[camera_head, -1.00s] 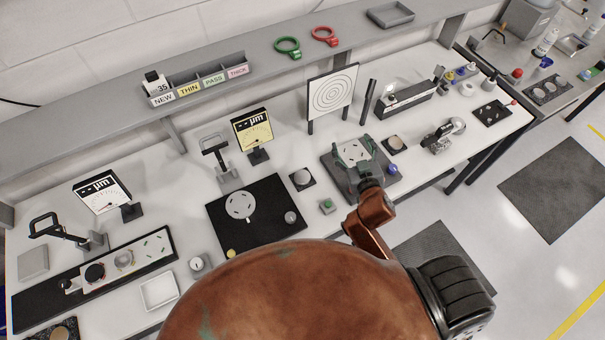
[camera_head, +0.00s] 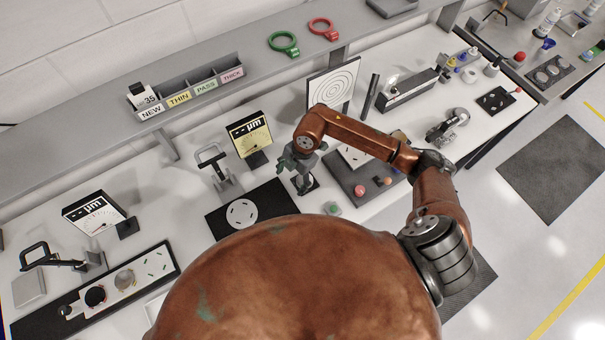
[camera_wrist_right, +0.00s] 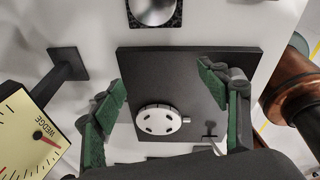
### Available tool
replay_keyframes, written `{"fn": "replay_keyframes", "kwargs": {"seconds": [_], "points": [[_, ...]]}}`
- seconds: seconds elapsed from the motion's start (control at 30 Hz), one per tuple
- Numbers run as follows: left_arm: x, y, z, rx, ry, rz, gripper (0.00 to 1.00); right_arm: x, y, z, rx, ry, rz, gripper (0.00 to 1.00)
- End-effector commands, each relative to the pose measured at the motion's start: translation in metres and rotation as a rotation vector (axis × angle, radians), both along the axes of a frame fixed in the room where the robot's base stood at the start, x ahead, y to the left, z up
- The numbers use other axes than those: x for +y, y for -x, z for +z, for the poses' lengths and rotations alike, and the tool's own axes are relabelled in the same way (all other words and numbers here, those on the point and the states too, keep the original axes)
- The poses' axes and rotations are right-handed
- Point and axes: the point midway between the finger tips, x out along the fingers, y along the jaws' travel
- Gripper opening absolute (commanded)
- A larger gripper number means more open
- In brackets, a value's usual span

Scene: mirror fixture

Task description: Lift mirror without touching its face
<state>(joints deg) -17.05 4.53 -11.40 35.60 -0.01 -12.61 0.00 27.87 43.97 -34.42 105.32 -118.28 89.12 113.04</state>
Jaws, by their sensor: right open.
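A round shiny disc that looks like the mirror lies on a small black pad; in the wrist view the disc (camera_wrist_right: 153,9) is cut off by the top edge. In the head view the pad (camera_head: 311,186) shows beside my right gripper (camera_head: 299,176), which mostly hides the disc. In the wrist view my right gripper (camera_wrist_right: 162,90) is open, with nothing between its green-padded fingers. A black mat (camera_wrist_right: 140,75) lies beyond the fingers, bearing a white slotted disc (camera_wrist_right: 158,120) with a small tab. My left gripper is in no view.
A dark slab (camera_head: 345,179) with small knobs is under my right arm. A target board (camera_head: 334,86) stands behind it. The shelf runs along the back.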

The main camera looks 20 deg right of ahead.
Motion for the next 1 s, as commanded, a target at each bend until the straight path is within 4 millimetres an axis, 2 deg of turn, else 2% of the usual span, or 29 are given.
{"fn": "replay_keyframes", "kwargs": {"seconds": [0.03, 0.1, 0.23, 0.53, 0.8, 1.0], "points": [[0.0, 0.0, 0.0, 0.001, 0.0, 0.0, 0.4, -0.023, -0.005, -0.003, 0.01, 0.082, -0.036, 0.68], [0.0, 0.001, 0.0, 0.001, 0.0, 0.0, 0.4, -0.049, -0.008, -0.005, 0.022, 0.169, -0.082, 0.68], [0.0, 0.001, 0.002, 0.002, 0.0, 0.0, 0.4, -0.07, -0.008, -0.011, 0.035, 0.24, -0.126, 0.68], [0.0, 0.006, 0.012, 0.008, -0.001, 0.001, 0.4, -0.07, -0.009, -0.041, 0.038, 0.242, -0.134, 0.68], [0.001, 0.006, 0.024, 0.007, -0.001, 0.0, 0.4, -0.065, -0.014, -0.078, 0.037, 0.241, -0.131, 0.68], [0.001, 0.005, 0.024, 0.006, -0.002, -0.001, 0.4, -0.065, -0.015, -0.084, 0.034, 0.24, -0.128, 0.68]]}}
